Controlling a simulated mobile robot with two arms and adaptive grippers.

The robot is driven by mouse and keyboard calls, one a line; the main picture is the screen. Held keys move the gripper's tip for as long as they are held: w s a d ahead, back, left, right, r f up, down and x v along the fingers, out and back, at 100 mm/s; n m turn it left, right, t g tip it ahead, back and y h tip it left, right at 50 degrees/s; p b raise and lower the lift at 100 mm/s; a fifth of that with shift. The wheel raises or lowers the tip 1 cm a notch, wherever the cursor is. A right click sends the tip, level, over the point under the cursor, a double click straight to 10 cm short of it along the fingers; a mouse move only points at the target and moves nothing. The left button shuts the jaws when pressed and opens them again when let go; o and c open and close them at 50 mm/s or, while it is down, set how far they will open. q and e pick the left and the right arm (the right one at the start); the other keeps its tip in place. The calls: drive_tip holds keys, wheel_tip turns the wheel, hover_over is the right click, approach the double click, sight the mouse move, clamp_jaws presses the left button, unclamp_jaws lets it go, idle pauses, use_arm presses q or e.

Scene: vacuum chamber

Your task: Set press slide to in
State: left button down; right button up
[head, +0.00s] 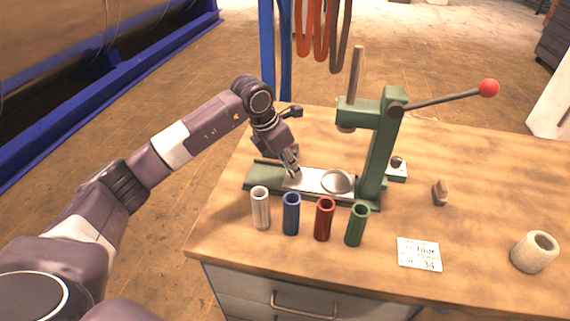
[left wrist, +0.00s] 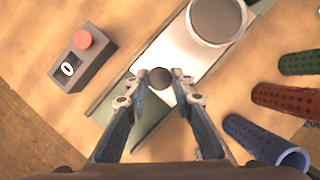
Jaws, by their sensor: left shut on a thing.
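The green press (head: 378,150) stands on the wooden workbench. Its slide (head: 307,180) is a silver plate lying in the green base rail, with a round disc (head: 337,181) toward its right end, near the post. The slide also shows in the left wrist view (left wrist: 172,52), with the disc (left wrist: 216,18) at the top. My left gripper (head: 293,174) is at the slide's left end. In the left wrist view its fingers (left wrist: 160,80) are shut on a dark round knob (left wrist: 159,77) at that end. The fingers hide the knob in the head view. My right gripper is not seen.
White, blue, red and green tubes (head: 325,218) stand in front of the base. A grey box with a red button (left wrist: 84,40) sits behind the rail. The press lever (head: 445,98) reaches right. A label card (head: 418,254) and a pale roll (head: 535,251) lie at right.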

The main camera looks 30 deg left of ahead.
use_arm(q)
drive_tip(key=c, duration=1.7)
unclamp_jaws()
drive_tip(key=shift+w+d, duration=0.1)
drive_tip(key=shift+d, duration=0.25)
drive_tip(key=shift+o, duration=0.2)
drive_tip(key=shift+a, duration=0.1)
drive_tip(key=shift+a+r, duration=0.1)
drive_tip(key=shift+r, duration=0.2)
drive_tip(key=v, duration=1.1)
drive_tip(key=shift+r, duration=0.2)
drive_tip(key=shift+s+f, duration=0.1)
drive_tip(key=shift+s, duration=0.1)
